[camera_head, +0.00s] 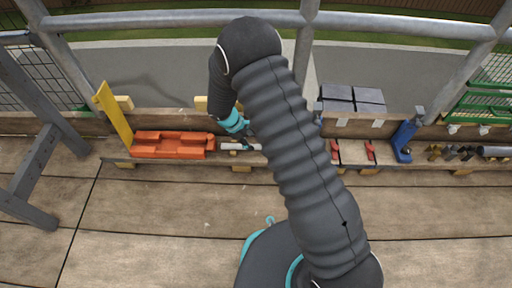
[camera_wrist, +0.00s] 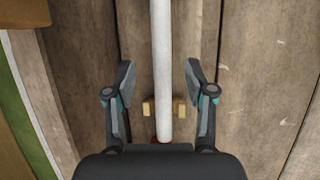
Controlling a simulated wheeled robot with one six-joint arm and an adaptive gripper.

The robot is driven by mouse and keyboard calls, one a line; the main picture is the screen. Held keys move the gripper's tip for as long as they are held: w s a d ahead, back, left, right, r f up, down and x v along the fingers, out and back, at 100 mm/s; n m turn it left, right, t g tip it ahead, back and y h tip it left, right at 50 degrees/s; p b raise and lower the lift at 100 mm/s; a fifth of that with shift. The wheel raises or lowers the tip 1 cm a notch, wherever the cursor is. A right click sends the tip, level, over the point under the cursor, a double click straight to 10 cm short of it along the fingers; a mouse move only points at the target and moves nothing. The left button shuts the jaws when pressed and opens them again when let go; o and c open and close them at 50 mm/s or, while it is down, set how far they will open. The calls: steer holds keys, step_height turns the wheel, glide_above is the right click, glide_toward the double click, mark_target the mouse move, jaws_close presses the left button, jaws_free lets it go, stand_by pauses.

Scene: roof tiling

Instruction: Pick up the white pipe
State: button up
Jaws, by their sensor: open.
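The white pipe (camera_wrist: 161,60) runs lengthwise down the middle of the wrist view, from the top edge to just before the palm. My gripper (camera_wrist: 160,80) is open, with one finger on each side of the pipe and a visible gap to both. In the head view the pipe (camera_head: 240,147) is a short white length lying on the plank shelf, to the right of the orange tiles. My arm hides its right part there. My gripper (camera_head: 235,124) shows there only in part, just above the pipe.
Orange tiles (camera_head: 172,144) lie left of the pipe, beside a yellow upright piece (camera_head: 114,116). Dark grey tiles (camera_head: 352,98), red-handled tools (camera_head: 370,151) and a blue tool (camera_head: 404,140) stand to the right. Two small wooden blocks (camera_wrist: 179,107) flank the pipe. A metal railing (camera_head: 170,20) runs behind.

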mark_target(255, 146)
steer(key=b+x, duration=0.1)
steer(key=x, duration=0.3)
steer(key=shift+d+f, duration=0.2)
steer(key=shift+f, duration=0.2)
jaws_close()
